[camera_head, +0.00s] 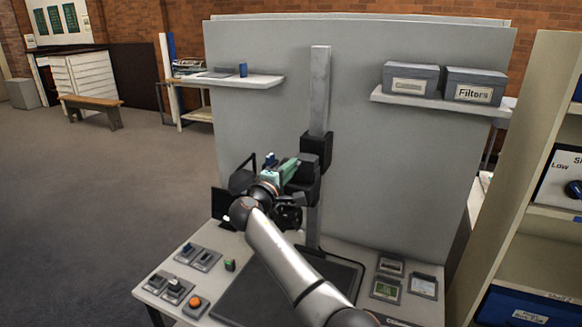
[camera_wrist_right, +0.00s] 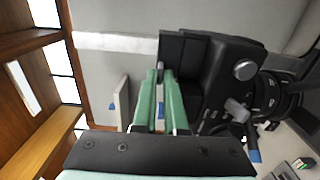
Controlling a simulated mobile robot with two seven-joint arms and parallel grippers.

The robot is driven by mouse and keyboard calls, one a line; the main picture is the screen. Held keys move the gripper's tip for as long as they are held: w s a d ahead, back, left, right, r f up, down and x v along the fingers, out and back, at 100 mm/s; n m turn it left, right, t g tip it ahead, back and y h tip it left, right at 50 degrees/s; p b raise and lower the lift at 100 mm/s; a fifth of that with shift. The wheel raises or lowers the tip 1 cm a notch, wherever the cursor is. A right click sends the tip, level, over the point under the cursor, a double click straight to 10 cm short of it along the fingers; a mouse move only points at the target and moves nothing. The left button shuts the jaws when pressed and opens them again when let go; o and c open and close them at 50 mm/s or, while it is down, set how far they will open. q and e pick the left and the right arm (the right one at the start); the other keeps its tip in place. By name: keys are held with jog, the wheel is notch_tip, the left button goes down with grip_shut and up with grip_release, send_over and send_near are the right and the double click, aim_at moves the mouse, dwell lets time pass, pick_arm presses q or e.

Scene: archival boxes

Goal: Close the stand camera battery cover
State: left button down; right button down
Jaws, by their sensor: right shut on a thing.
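The stand camera (camera_wrist_right: 235,75) is black and fills the right of the wrist view, with a silver knob and dials. In the head view the camera (camera_head: 291,215) is partly hidden behind my wrist. The battery cover (camera_wrist_right: 181,48) appears as a dark flap at the camera's near side. In the head view my right gripper (camera_head: 290,168) is beside the stand's dark carriage (camera_head: 316,151). The exact cover angle is unclear. My left gripper is not in view.
A grey column (camera_head: 319,90) rises behind the camera before a grey panel. The table holds a dark mat (camera_head: 240,293), an orange button (camera_head: 195,302), and several small trays (camera_head: 386,289). Grey boxes (camera_head: 474,86) sit on a wall shelf. Shelving (camera_head: 545,250) stands at right.

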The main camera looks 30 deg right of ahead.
dwell(0.3)
jog(key=c, duration=1)
grip_release()
jog(key=shift+o, duration=0.2)
